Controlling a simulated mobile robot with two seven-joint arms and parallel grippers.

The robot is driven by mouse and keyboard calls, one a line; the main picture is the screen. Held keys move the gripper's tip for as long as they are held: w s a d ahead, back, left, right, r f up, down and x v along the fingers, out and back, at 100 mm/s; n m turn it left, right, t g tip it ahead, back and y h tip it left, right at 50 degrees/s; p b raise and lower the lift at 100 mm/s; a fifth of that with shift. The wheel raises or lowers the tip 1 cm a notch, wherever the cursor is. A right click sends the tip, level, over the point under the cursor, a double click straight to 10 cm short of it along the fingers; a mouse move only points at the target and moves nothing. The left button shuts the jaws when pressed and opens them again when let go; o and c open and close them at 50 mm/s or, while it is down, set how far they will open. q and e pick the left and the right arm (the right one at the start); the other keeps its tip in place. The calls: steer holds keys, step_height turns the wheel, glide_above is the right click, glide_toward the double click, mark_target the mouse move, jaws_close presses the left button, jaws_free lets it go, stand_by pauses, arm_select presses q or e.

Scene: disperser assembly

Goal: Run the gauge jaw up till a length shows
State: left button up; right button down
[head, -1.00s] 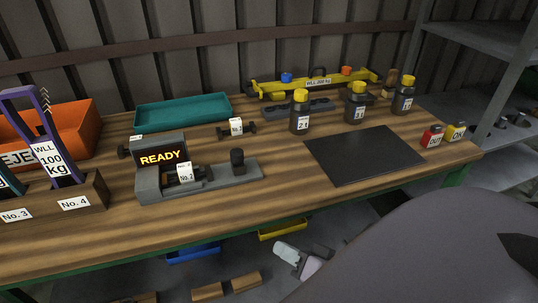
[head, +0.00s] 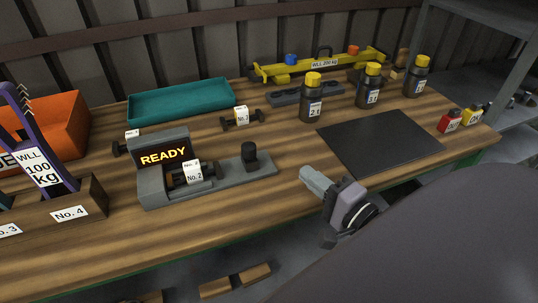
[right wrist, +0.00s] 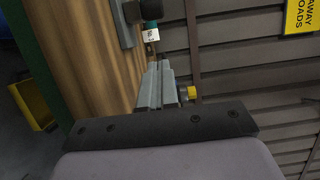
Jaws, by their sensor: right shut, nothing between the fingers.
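The grey gauge (head: 160,190) stands on the wooden bench, its screen (head: 164,155) reading READY in yellow. A dark piece tagged No.2 (head: 193,174) lies on the gauge in front of the screen. The gauge jaw with its black knob (head: 249,156) sits toward the right end of the rail, with a gap to the piece. My right gripper (head: 309,176) is shut and empty, right of the gauge at the bench's front edge. Its closed fingers show in the right wrist view (right wrist: 156,86). My left gripper is not in view.
A dark mat (head: 380,148) lies right of the gauge. Behind stand a teal tray (head: 182,101), another dark piece tagged No.1 (head: 242,118), several yellow-capped bottles (head: 312,98) and a yellow beam (head: 318,66). A rack (head: 70,212) stands at left. Bench between gauge and mat is clear.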

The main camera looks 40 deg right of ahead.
mark_target(249, 155)
steer(key=w, duration=0.7)
steer(key=shift+a, duration=0.25)
steer(key=shift+w+a+p, duration=0.5)
steer(key=shift+w+a, duration=0.6)
steer(key=shift+a, duration=0.05)
steer(key=shift+w+a, duration=0.3)
steer(key=shift+a, duration=0.1)
steer(key=shift+w, duration=0.15)
